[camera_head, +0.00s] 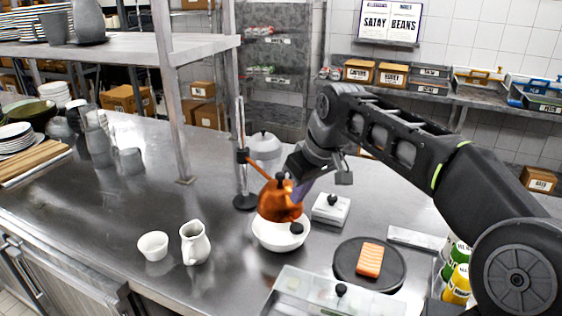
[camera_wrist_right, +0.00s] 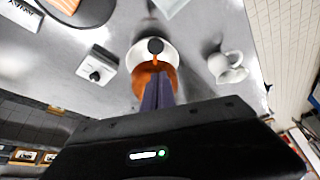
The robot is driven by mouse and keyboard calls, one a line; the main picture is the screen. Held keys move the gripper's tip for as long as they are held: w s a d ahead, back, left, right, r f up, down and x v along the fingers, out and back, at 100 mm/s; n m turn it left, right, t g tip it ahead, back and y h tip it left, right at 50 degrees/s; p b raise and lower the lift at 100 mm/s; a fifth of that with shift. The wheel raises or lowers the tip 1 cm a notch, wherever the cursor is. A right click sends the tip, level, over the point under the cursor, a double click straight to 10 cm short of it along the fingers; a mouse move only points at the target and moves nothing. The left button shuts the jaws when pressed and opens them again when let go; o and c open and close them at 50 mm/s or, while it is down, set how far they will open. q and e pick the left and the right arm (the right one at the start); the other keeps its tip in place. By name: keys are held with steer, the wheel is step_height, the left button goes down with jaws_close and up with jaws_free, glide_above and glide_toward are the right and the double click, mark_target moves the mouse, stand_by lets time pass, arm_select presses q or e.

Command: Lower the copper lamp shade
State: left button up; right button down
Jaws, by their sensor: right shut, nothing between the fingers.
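The copper lamp shade (camera_head: 273,207) hangs from an arm on a metal stand (camera_head: 243,185). It is low over a white bowl (camera_head: 279,239), covering part of the bowl's rim. A black knob (camera_head: 296,228) sticks out from the shade toward the front. My right gripper (camera_head: 297,194) is shut and empty, right beside the shade; I cannot tell if it touches. In the right wrist view, its purple fingers (camera_wrist_right: 158,92) are together in front of the copper shade (camera_wrist_right: 145,76), with the black knob (camera_wrist_right: 155,46) beyond them. My left gripper is not in view.
A white box with a black knob (camera_head: 331,209) stands right of the bowl. A black plate (camera_head: 347,270) holds a salmon piece (camera_head: 370,260). A white jug (camera_head: 195,243) and a cup (camera_head: 153,246) stand at the left. A clear-lidded container (camera_head: 300,291) is at the front.

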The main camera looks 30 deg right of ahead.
step_height(320, 180, up, 2)
steer(key=shift+r+p, duration=0.2)
steer(key=shift+p, duration=0.5)
